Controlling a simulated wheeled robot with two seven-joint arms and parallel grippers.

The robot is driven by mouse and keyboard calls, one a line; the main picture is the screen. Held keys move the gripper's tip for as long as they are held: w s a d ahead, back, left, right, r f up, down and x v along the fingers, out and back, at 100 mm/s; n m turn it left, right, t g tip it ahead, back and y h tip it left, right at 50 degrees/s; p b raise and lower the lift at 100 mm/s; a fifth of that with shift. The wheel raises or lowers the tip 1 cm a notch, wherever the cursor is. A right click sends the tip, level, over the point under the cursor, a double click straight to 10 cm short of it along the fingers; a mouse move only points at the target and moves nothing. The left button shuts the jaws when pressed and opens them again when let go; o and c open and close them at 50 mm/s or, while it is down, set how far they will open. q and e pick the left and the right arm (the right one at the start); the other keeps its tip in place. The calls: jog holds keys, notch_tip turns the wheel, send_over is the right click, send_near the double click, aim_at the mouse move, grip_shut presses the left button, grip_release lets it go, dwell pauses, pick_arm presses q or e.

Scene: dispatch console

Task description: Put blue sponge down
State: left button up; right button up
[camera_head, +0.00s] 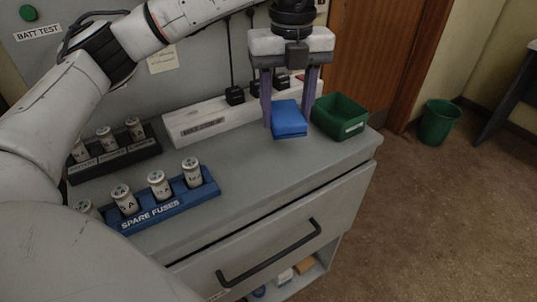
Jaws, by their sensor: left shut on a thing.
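The blue sponge (289,120) is a small block near the back right of the grey console top. My left gripper (289,103) points down over it, its two purple fingers on either side of the sponge, shut on it. The sponge is low, at or just above the console top; I cannot tell whether it touches. My right gripper is not in view.
A green open bin (341,117) stands just right of the sponge. A white power strip (205,118) runs along the back. A blue spare fuses rack (165,206) and a black fuse rack (115,160) stand at the left. The console top in front of the sponge is clear.

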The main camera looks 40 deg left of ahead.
aim_at(271, 153)
pick_arm(q)
jog(key=a+n, duration=0.1)
jog(key=n, duration=0.1)
jog(key=a+n, duration=0.1)
jog(key=n, duration=0.2)
jog(key=shift+w+a+r, duration=0.1)
jog(key=shift+w+a, duration=0.1)
jog(key=n, duration=0.1)
jog(key=a+n, duration=0.1)
jog(key=shift+r+n+b, duration=0.15)
jog(key=shift+n+b, duration=0.15)
jog(key=shift+n, duration=0.1)
jog(key=shift+a+n, duration=0.2)
jog(key=shift+n, duration=0.1)
notch_tip(271, 153, down, 10)
jog(key=shift+f, duration=0.2)
jog(key=o, duration=0.9)
